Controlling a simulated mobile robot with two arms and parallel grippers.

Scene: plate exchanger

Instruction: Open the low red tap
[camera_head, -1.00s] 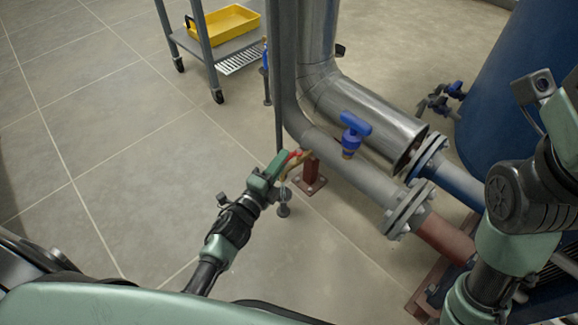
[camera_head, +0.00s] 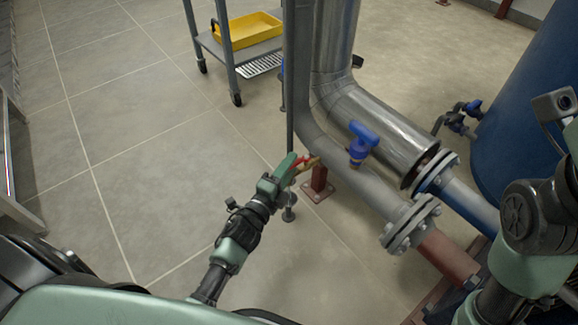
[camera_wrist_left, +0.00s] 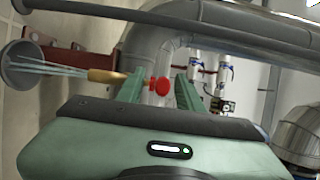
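The low red tap (camera_head: 308,167) is on the lower side of the grey pipe, near the floor. Pale streaks like running water go from the brass end to a grey round cup (camera_wrist_left: 22,66). My left gripper (camera_head: 296,170) is open at the tap; its fingers (camera_wrist_left: 158,92) stand apart in the left wrist view. My right arm shows at the right, but its gripper is out of frame.
A grey pipe (camera_head: 345,178) with a blue-handled valve (camera_head: 362,140) runs just right of the left gripper. A wider metal duct (camera_head: 385,125) lies behind. A trolley with a yellow tray (camera_head: 250,30) stands at the back. The floor left of the gripper is clear.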

